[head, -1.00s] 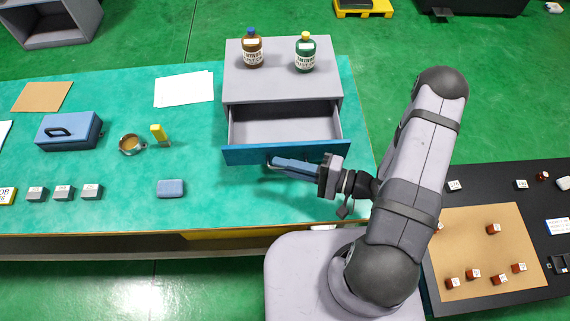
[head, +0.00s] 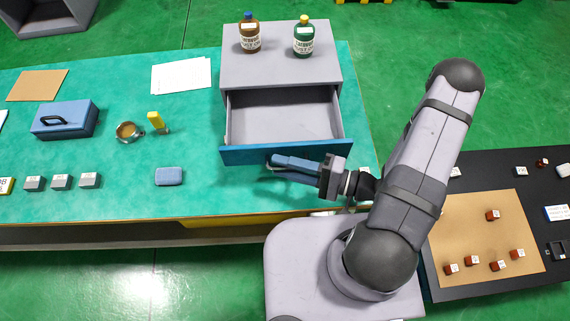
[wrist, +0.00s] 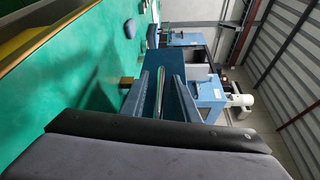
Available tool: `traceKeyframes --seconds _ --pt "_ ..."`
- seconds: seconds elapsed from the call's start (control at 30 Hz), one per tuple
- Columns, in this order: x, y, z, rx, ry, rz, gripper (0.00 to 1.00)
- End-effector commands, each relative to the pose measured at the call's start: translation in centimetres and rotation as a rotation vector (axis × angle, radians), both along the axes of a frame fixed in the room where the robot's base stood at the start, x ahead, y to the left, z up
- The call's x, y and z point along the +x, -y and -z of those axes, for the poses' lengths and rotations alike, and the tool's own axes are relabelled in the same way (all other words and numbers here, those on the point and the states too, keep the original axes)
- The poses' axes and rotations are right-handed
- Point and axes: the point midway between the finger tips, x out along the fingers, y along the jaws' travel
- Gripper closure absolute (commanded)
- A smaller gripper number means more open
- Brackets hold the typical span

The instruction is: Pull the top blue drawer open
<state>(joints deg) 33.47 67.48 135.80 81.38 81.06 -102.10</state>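The top blue drawer (head: 235,156) stands well open from the grey cabinet (head: 280,68), and its grey inside looks empty. Its blue front also shows in the wrist view (wrist: 171,56). My gripper (head: 280,163) is at the front face, reaching in from the right. The exact contact at the fingertips is partly hidden.
A brown bottle (head: 249,37) and a green bottle (head: 303,38) stand on the cabinet. A blue toolbox (head: 62,121), a cup (head: 127,132), a yellow item (head: 156,120) and a blue-grey block (head: 169,176) are to the left. The green tabletop before the drawer is clear.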

Motion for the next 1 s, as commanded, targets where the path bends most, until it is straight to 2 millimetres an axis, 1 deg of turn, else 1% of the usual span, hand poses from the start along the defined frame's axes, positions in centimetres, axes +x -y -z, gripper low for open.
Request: traceKeyframes --seconds 0.13,0.27,0.47,0.8,1.0 --pt "0.0 0.1 0.0 0.001 -0.001 0.0 0.72" --pt "-0.1 0.6 -0.1 0.001 0.001 0.003 0.72" --pt "-0.8 2.3 -0.2 0.001 0.001 0.005 0.72" --pt "-2.2 5.7 -0.5 0.0 0.001 0.004 0.72" --pt "-2.7 6.6 -0.6 0.0 0.0 0.001 0.72"
